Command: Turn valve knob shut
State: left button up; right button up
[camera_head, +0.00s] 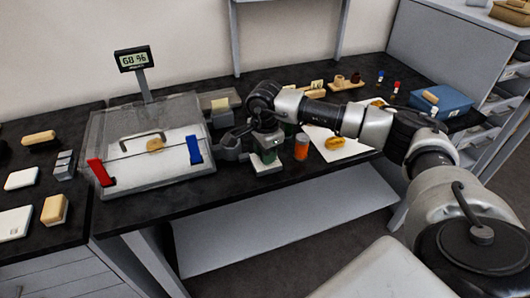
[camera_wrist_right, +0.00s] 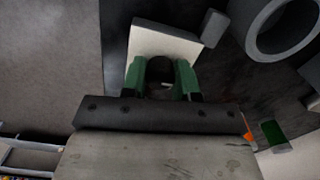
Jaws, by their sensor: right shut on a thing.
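My right gripper (camera_head: 268,156) reaches in from the right and points down beside the clear chamber (camera_head: 98,140). In the right wrist view its green fingers (camera_wrist_right: 161,82) are shut on a small dark round knob (camera_wrist_right: 160,68), one finger on each side. The knob sits on a pale block (camera_wrist_right: 168,42), which also shows under the gripper in the head view (camera_head: 262,169). The fingers hide the knob in the head view. My left gripper is not in view.
A display reading 68 % (camera_head: 134,59) stands on the chamber. The chamber has a red clamp (camera_head: 101,172) and a blue clamp (camera_head: 194,150). An orange jar (camera_head: 301,147) stands close right of the gripper. A blue box (camera_head: 441,101) is farther right.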

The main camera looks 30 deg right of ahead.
jog(key=o, duration=0.9)
jog(key=shift+r, duration=0.1)
notch_tip(320, 180, up, 11)
jog(key=shift+f+b, duration=0.15)
jog(key=shift+b, duration=0.3)
